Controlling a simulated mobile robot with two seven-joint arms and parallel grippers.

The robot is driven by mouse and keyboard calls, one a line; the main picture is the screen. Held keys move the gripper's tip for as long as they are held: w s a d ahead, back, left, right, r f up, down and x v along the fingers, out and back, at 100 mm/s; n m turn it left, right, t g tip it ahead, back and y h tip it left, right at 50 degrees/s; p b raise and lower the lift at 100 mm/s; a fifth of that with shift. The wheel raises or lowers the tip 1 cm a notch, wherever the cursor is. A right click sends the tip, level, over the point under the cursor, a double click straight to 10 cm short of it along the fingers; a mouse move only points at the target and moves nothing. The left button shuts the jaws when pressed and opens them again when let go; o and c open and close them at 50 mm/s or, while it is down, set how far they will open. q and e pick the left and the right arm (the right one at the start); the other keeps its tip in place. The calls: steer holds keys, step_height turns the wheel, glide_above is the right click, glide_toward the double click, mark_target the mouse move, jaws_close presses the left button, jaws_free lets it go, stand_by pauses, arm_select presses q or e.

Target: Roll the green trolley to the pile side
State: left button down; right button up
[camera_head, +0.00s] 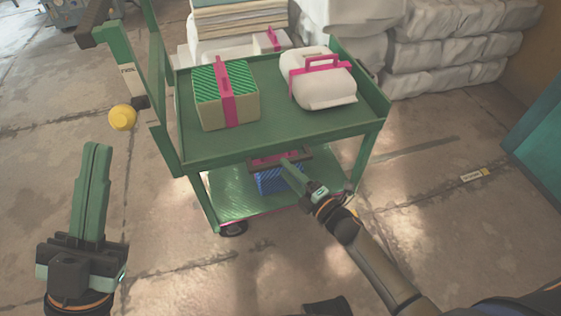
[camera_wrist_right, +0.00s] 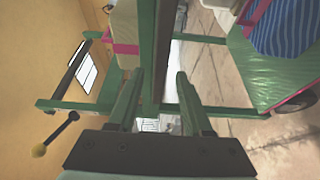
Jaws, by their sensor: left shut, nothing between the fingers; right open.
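The green trolley (camera_head: 155,60) stands upright in the middle of the head view, with a top shelf, a lower shelf and a dark handle bar (camera_head: 97,22) on tall posts at the left. My left gripper (camera_head: 97,148) is shut and empty, left of the trolley and apart from it. My right gripper (camera_head: 284,163) is open at the near edge of the trolley, below the top shelf's front rim. In the right wrist view a green trolley bar (camera_wrist_right: 155,45) lies in line with the gap between the open fingers (camera_wrist_right: 158,76). I cannot tell whether they touch it.
A green-striped box (camera_head: 213,95) and a white bundle (camera_head: 335,80), both with pink straps, sit on the top shelf. A blue-striped load (camera_head: 270,181) sits below. White sacks (camera_head: 450,50) are piled behind, right. A yellow knob (camera_head: 122,117) juts out left.

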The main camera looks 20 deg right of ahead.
arm_select(q)
step_height(320, 180, up, 2)
steer(key=shift+s+a+r+m+p, duration=0.1)
steer(key=shift+r+m+p, duration=0.15)
steer(key=shift+p, duration=0.6)
arm_select(e)
steer(key=v, duration=0.9)
arm_select(q)
steer(key=shift+f, duration=0.15)
